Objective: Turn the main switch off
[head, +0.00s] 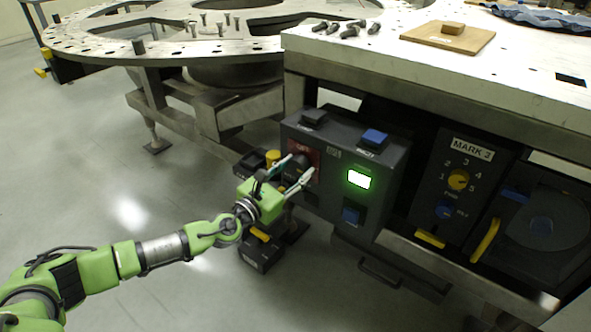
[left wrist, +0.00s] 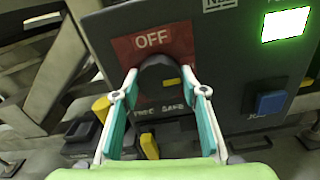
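The main switch is a black rotary knob (left wrist: 160,75) on a red plate (left wrist: 122,50) marked OFF at the top. A small yellow mark on the knob faces right in the left wrist view, away from the OFF word. In the head view the red plate (head: 318,152) sits on the left part of the dark control box. My left gripper (head: 302,163) is at the knob, and in the left wrist view (left wrist: 160,77) its fingers stand apart, one on each side of it. Firm contact is not clear. My right gripper is out of view.
A lit green-white screen (head: 359,180) and a blue button (head: 351,215) are right of the switch. A MARK 3 dial panel (head: 459,180) stands farther right. The white tabletop (head: 400,75) overhangs above, with bolts and a wooden board (head: 447,38). Open floor lies left.

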